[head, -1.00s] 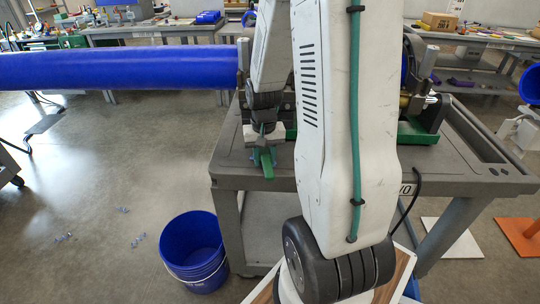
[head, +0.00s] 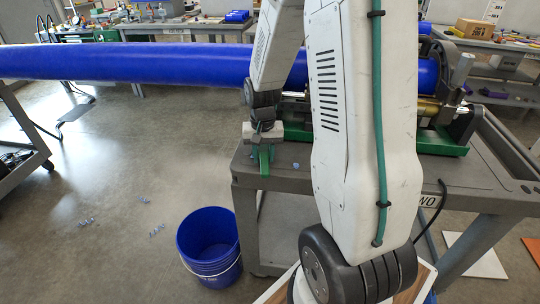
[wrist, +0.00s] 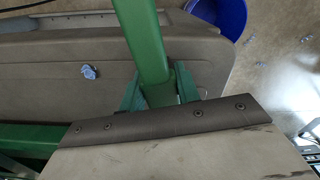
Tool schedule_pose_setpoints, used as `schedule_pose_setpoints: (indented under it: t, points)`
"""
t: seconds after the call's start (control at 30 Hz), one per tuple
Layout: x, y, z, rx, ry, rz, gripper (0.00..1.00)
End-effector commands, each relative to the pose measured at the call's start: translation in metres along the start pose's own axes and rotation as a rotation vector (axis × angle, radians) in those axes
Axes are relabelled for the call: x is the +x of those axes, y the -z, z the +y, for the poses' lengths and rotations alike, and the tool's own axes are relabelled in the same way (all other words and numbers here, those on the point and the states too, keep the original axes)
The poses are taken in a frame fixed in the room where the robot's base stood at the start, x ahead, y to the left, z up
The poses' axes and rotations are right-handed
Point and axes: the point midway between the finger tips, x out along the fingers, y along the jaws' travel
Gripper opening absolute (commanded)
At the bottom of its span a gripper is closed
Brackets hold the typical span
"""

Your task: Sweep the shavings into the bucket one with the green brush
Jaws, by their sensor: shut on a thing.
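My gripper (head: 263,145) is shut on the green brush (head: 264,161), which hangs at the left edge of the cart top. In the wrist view the brush's green shaft (wrist: 145,45) rises from between the fingers (wrist: 160,90). One small blue shaving (wrist: 89,72) lies on the cart top; it also shows in the head view (head: 295,166), just right of the brush and apart from it. The blue bucket (head: 208,262) stands on the floor below and left of the cart's edge; part of it shows in the wrist view (wrist: 232,15). Its label is not readable.
Several blue shavings (head: 86,221) lie on the floor left of the bucket. The grey cart (head: 335,190) holds a green-based machine (head: 440,145) clamping a long blue pipe (head: 150,60), which extends left above the floor. My arm hides part of the cart top.

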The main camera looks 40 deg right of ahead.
Motion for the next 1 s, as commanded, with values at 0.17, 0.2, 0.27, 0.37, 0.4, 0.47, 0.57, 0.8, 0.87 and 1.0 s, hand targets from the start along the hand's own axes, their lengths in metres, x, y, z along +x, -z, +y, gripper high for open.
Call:
schedule_pose_setpoints:
  t: [0.17,0.2,0.27,0.37,0.4,0.47,0.57,0.8,0.87,1.0]
  points:
    - [0.0,0.004,-0.013,-0.002,0.0,0.0,0.03]
    - [0.0,0.005,-0.015,-0.002,0.0,0.0,0.03]
    - [0.0,0.006,-0.019,-0.002,0.0,-0.001,0.03]
    - [0.0,0.008,-0.026,-0.002,0.0,-0.001,0.03]
    - [0.0,0.009,-0.029,-0.001,0.0,-0.001,0.03]
    - [0.0,0.01,-0.033,-0.002,0.0,0.0,0.03]
    - [0.0,0.012,-0.04,-0.002,0.0,0.0,0.03]
    - [-0.012,0.013,-0.041,0.001,0.0,0.001,0.03]
    - [-0.016,0.013,-0.04,0.0,0.001,0.001,0.03]
    - [-0.025,0.012,-0.038,0.0,0.0,0.001,0.03]
